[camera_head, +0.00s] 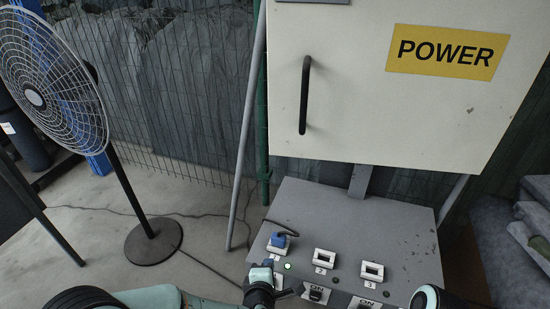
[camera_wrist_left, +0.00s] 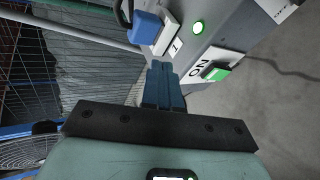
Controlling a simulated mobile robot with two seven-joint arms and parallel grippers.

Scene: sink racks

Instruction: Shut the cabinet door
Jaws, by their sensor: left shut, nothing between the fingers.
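The cabinet door (camera_head: 390,110) is the pale front panel of the box at the upper right in the head view. It has a black vertical bar handle (camera_head: 305,95) on its left side and a yellow POWER label (camera_head: 447,52). The door's front faces me, and I see no gap at its edges. My left gripper (camera_head: 269,264) is low over the left side of the grey console, well below the handle. In the left wrist view its fingers (camera_wrist_left: 161,68) are together and empty, beside the blue plug and the switch.
The grey console (camera_head: 340,215) under the cabinet has numbered sockets, a blue plug (camera_head: 278,240), a lit green light (camera_head: 287,266) and a green switch (camera_wrist_left: 215,71). A standing fan (camera_head: 50,85) is at left. A wire fence (camera_head: 180,90) runs behind.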

